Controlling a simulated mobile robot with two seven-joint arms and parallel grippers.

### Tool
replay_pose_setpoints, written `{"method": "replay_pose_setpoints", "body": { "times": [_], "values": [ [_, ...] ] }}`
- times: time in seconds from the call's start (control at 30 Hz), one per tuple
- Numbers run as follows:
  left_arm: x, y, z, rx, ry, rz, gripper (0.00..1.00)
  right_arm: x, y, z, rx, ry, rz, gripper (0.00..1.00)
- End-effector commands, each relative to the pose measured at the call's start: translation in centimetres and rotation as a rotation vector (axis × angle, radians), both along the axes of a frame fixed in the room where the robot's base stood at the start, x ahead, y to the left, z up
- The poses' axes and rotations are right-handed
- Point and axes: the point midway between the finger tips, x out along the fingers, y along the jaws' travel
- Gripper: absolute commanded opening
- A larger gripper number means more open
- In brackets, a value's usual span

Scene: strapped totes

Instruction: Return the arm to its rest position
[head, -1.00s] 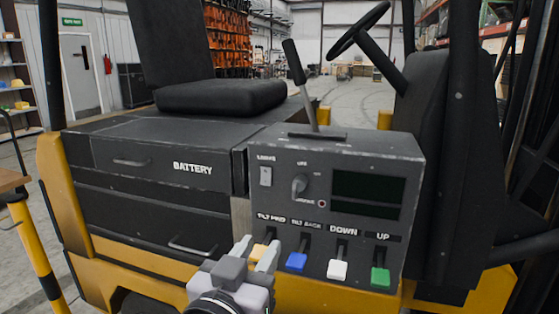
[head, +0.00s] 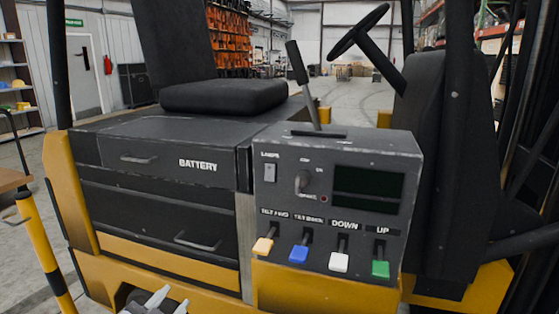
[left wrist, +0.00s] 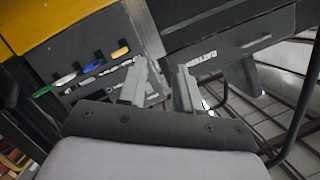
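My left gripper (head: 171,299) is at the bottom edge of the head view, below and left of the control panel. Only its two pale fingertips and a bit of its body show there. In the left wrist view the two grey fingers (left wrist: 161,72) stand apart with nothing between them, so it is open and empty. It touches none of the levers. My right gripper is in neither view.
The forklift's grey control panel (head: 340,160) carries yellow (head: 263,245), blue (head: 299,254), white (head: 339,262) and green (head: 380,268) levers. The battery drawers (head: 160,160), black seat (head: 225,95) and steering wheel (head: 358,32) are nearby. A striped post (head: 45,255) stands at left.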

Motion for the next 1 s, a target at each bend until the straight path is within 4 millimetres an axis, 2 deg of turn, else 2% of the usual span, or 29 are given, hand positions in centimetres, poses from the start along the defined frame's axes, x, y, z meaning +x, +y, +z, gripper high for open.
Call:
{"method": "replay_pose_setpoints", "body": {
  "times": [0.03, 0.17, 0.27, 0.4, 0.5, 0.77, 1.0],
  "values": [
    [-0.5, 0.6, -2.1, -0.001, 0.043, -0.001, 0.34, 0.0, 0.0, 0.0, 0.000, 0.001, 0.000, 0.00],
    [-2.3, 1.9, -6.9, -0.001, 0.139, -0.016, 0.34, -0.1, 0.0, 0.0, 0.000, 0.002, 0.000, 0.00],
    [-4.4, 3.3, -11.0, -0.007, 0.221, -0.025, 0.34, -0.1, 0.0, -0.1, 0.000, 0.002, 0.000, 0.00],
    [-8.3, 5.6, -16.6, -0.016, 0.332, -0.030, 0.34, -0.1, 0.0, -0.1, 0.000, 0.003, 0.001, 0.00],
    [-11.2, 7.2, -19.7, -0.026, 0.397, -0.027, 0.34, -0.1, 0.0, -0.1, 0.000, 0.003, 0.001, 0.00],
    [-18.7, 11.4, -25.3, -0.036, 0.523, -0.006, 0.34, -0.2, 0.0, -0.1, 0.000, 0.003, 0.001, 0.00],
    [-18.7, 6.5, -25.5, -0.240, 0.509, 0.076, 0.34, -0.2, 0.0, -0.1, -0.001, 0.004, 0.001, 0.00]
  ]
}}
